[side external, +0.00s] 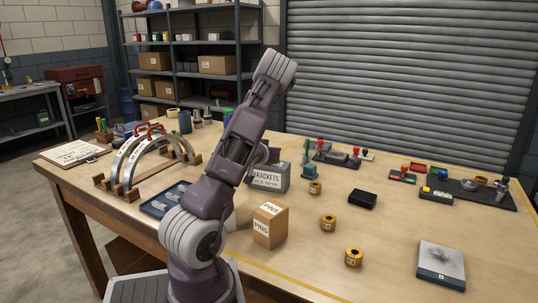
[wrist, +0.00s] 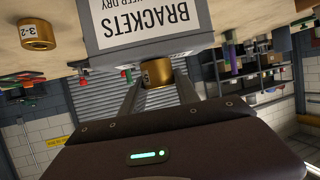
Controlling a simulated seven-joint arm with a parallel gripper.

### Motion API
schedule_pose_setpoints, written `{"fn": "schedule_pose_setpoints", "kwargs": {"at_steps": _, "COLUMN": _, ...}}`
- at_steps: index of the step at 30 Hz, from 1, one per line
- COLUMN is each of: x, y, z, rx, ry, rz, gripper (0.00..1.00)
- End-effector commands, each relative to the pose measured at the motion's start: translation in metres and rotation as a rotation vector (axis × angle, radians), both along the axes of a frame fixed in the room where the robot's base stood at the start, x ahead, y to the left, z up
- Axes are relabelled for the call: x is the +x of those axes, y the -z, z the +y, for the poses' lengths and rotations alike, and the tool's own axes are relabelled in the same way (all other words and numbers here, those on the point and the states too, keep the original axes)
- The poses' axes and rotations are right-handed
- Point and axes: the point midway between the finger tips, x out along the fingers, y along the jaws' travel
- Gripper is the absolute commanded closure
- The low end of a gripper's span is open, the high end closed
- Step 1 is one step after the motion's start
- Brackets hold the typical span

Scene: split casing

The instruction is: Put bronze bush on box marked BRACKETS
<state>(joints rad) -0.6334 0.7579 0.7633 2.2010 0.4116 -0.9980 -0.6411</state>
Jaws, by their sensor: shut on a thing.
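In the wrist view, which is upside down, my gripper (wrist: 158,84) is shut on a bronze bush (wrist: 156,72). The bush sits between the two fingertips and its marking is hard to read. The grey box marked BRACKETS (wrist: 150,22) is close beyond the bush in that view; whether they touch I cannot tell. In the side external view the BRACKETS box (side external: 269,179) stands upright on the table, partly behind my arm. My gripper and the held bush are not clearly seen there.
More bronze bushes stand on the table: one near the box (side external: 315,187), one in the middle (side external: 328,222), one nearer the front (side external: 353,256). A brown PINS box (side external: 270,225) stands in front of the BRACKETS box. A black block (side external: 363,199) lies right. Bare tabletop separates these.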

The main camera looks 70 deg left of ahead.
Motion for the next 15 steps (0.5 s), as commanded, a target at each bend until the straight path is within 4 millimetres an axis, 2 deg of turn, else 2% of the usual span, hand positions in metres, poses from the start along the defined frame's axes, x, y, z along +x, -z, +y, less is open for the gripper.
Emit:
{"fn": "schedule_pose_setpoints", "kwargs": {"at_steps": 9, "x": 0.0003, "y": 0.0017, "z": 0.0004, "rx": 0.002, "ry": 0.001, "rz": -0.003, "gripper": 1.0}}
{"fn": "schedule_pose_setpoints", "kwargs": {"at_steps": 10, "x": 0.0002, "y": 0.0022, "z": 0.0002, "rx": 0.002, "ry": 0.001, "rz": -0.001, "gripper": 0.58}}
{"fn": "schedule_pose_setpoints", "kwargs": {"at_steps": 13, "x": 0.0003, "y": 0.002, "z": 0.0001, "rx": 0.002, "ry": 0.001, "rz": -0.001, "gripper": 0.41}}
{"fn": "schedule_pose_setpoints", "kwargs": {"at_steps": 15, "x": 0.0004, "y": 0.002, "z": 0.0001, "rx": 0.002, "ry": 0.001, "rz": -0.001, "gripper": 0.41}}
